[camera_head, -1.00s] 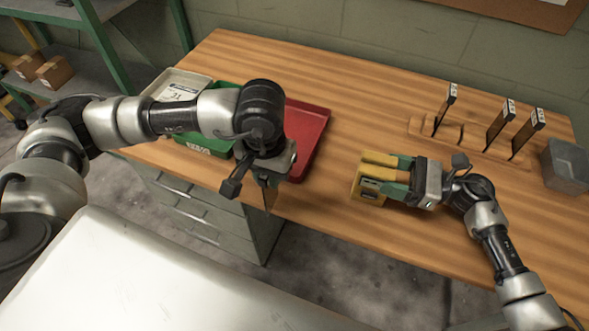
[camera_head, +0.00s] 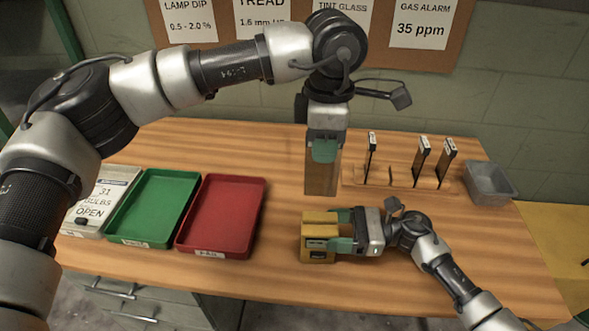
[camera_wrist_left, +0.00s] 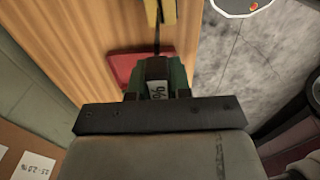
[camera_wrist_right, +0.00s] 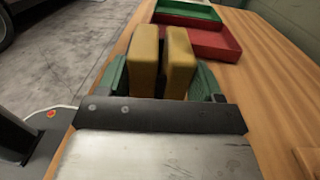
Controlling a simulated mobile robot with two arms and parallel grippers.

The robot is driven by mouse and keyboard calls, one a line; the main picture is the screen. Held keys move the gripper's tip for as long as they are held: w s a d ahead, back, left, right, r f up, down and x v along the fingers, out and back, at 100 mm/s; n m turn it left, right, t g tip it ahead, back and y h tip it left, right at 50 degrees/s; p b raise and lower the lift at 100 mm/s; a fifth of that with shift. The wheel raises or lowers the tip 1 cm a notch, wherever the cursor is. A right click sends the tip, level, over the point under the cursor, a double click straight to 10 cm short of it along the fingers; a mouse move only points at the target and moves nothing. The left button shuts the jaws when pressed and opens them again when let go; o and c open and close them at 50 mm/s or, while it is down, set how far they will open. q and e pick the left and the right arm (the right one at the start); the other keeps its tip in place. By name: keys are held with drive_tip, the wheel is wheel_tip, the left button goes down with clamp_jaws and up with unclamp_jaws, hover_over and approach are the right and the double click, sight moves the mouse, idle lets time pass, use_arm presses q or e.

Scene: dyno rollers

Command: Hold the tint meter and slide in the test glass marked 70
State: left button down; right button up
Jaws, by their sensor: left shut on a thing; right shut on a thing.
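The yellow tint meter (camera_head: 318,256) stands over the table in front of the rack. My right gripper (camera_head: 342,230) is shut on it from the right; the right wrist view shows its two yellow halves (camera_wrist_right: 145,62) with a slot between them. My left gripper (camera_head: 323,150) is shut on a brownish, see-through test glass (camera_head: 320,180). The glass hangs upright above and behind the meter, its lower edge apart from the meter in the head view. In the left wrist view the glass's label (camera_wrist_left: 157,90) shows a percent sign; its number is not readable.
A wooden rack (camera_head: 400,184) behind the meter holds three dark upright glasses (camera_head: 422,158). A grey bin (camera_head: 490,185) stands right of it. A notice board (camera_head: 455,50) hangs behind.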

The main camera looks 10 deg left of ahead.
sight(323, 196)
use_arm(q)
drive_tip(key=shift+d+r+n, duration=0.2)
drive_tip(key=shift+d+n, duration=0.05)
drive_tip(key=shift+n, duration=0.05)
drive_tip(key=shift+f, duration=3.65)
drive_tip(key=shift+f, duration=0.5)
drive_tip(key=shift+f, duration=0.7)
drive_tip(key=shift+f, duration=0.3)
drive_tip(key=shift+f, duration=1.15)
drive_tip(key=shift+f, duration=0.25)
drive_tip(key=shift+f, duration=1.15)
drive_tip(key=shift+f, duration=0.65)
